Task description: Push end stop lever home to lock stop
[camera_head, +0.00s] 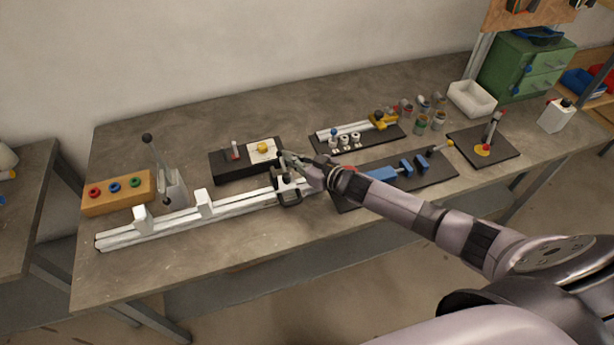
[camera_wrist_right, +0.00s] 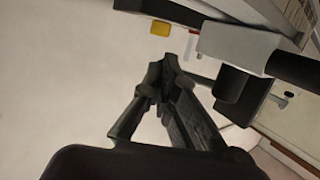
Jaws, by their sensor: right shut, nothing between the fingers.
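A long white rail (camera_head: 170,230) lies along the front of the workbench. The end stop (camera_head: 289,185), a light block with a black part at its front, sits on the rail toward its right end. My right gripper (camera_head: 284,160) is shut and empty, just behind and above the end stop. In the right wrist view its closed fingers (camera_wrist_right: 170,70) are left of a grey block (camera_wrist_right: 240,42) with a black rounded handle (camera_wrist_right: 234,84), apparently the end stop and its lever. A gap shows between the fingers and the handle. The lever's exact angle is hard to tell. My left gripper is out of view.
A black box with a yellow button (camera_head: 262,147) stands behind the rail. A wooden block with coloured knobs (camera_head: 117,192) and a lever clamp (camera_head: 172,187) are at left. A black board with blue parts (camera_head: 405,182) lies under my right arm. The bench's front-left area is clear.

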